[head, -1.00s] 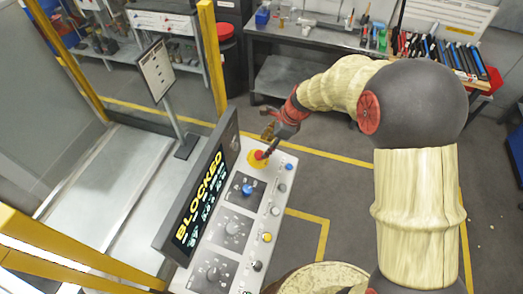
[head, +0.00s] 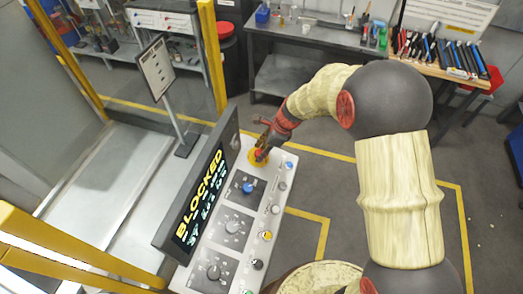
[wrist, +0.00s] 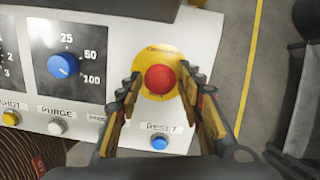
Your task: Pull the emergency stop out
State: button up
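The emergency stop is a round red button on a yellow disc at the far end of the white control panel. In the wrist view the red button (wrist: 159,79) sits between the two fingers of my gripper (wrist: 158,80), with a gap to each finger. In the head view my gripper (head: 262,152) is over the yellow disc (head: 256,161) and hides most of the button. My gripper is open and holds nothing. Whether the fingertips touch the panel is unclear.
The white panel (head: 262,205) carries dials, small buttons and a blue reset button (wrist: 159,143) close below my gripper. A screen (head: 199,195) reading BLOCKED stands along its left side. Yellow posts (head: 212,60) and a sign (head: 157,69) stand beyond. Floor to the right is clear.

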grip_shut()
dwell(0.4)
jog(key=shift+d+r+p, duration=0.15)
jog(key=shift+r+p, duration=0.6)
jog(key=shift+w, duration=0.1)
jog(key=shift+o, duration=2)
grip_release()
